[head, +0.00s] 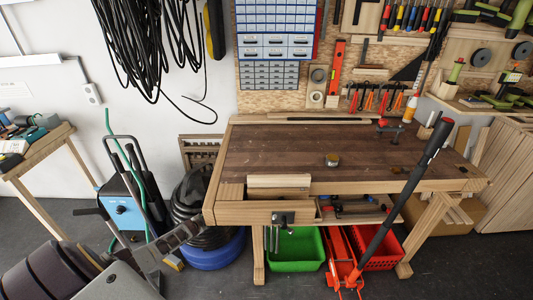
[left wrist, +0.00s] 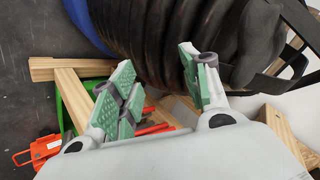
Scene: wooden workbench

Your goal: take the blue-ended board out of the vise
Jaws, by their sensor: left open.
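A pale wooden board (head: 279,181) stands on edge at the front left of the workbench, in the wooden vise (head: 262,212). The vise's dark metal screw and handle (head: 283,218) hang at its front. I cannot clearly make out a blue end on the board. My left gripper (head: 187,238) is left of the vise and lower than the bench top, apart from the board. In the left wrist view its green-padded fingers (left wrist: 158,88) are open with nothing between them. The board cannot be made out in that view. My right gripper is not in view.
The workbench top (head: 300,150) is mostly clear, with a small tape-like item (head: 332,160). A black hose coil (head: 200,205) on a blue base is close behind my left gripper. A green crate (head: 295,250) and red floor jack (head: 345,262) are below the bench.

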